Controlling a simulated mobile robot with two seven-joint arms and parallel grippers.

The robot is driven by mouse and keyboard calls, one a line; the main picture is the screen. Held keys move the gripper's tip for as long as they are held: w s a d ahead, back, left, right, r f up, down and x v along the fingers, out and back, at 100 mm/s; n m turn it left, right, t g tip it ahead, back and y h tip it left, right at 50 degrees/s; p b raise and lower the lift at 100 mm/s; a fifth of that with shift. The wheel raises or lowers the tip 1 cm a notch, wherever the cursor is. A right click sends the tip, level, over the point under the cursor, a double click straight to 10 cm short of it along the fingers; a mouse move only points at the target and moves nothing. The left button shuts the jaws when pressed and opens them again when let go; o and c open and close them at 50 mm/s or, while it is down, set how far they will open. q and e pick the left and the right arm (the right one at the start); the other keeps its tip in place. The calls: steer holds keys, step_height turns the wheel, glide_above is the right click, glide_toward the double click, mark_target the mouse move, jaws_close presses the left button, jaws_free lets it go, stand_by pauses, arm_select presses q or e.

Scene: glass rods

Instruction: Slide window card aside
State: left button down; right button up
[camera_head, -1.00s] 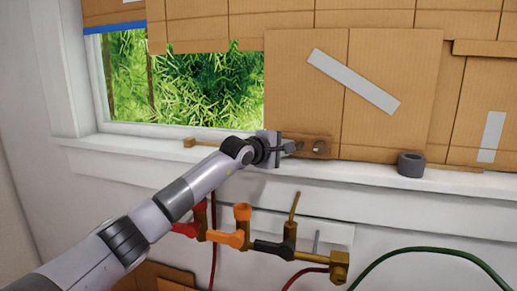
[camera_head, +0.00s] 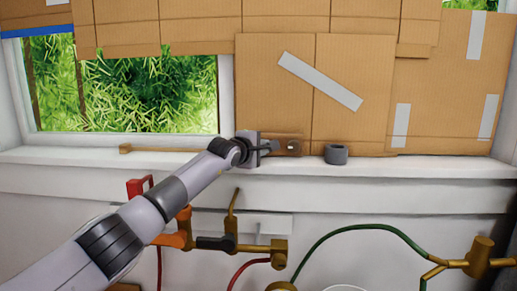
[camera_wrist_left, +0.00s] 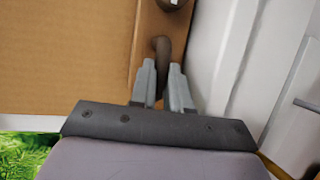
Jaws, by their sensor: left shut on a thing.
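The window card (camera_head: 275,105) is a brown cardboard panel with a diagonal grey tape strip (camera_head: 320,80). It stands upright just above the sill, to the right of the uncovered window pane (camera_head: 150,95). My left gripper (camera_head: 272,146) is at the card's lower left corner, shut on a small brown handle. In the left wrist view the gripper's two fingers (camera_wrist_left: 163,75) close around the dark brown handle (camera_wrist_left: 163,48), and the card (camera_wrist_left: 65,60) fills the left side. The fingers hide part of the handle. My right gripper is not in view.
A dark grey ring (camera_head: 336,154) sits on the sill (camera_head: 420,170), close to the right of the handle. A thin wooden stick (camera_head: 160,150) lies on the sill at left. Brass pipes and valves (camera_head: 235,245) and a green hose (camera_head: 360,228) are below the sill.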

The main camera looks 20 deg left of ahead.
arm_select(q)
steer(key=shift+d+r, duration=0.1)
steer(key=shift+d, duration=0.15)
steer(key=c, duration=1.1)
jaws_free()
steer(key=shift+w+d, duration=0.1)
steer(key=shift+w, duration=0.05)
steer(key=shift+a, duration=0.2)
steer(key=shift+s+b, duration=0.3)
steer(key=shift+s, duration=0.3)
steer(key=s+r+b, duration=0.1)
steer(key=s+b, duration=0.1)
steer(key=s, duration=0.4)
steer(key=shift+a, duration=0.2)
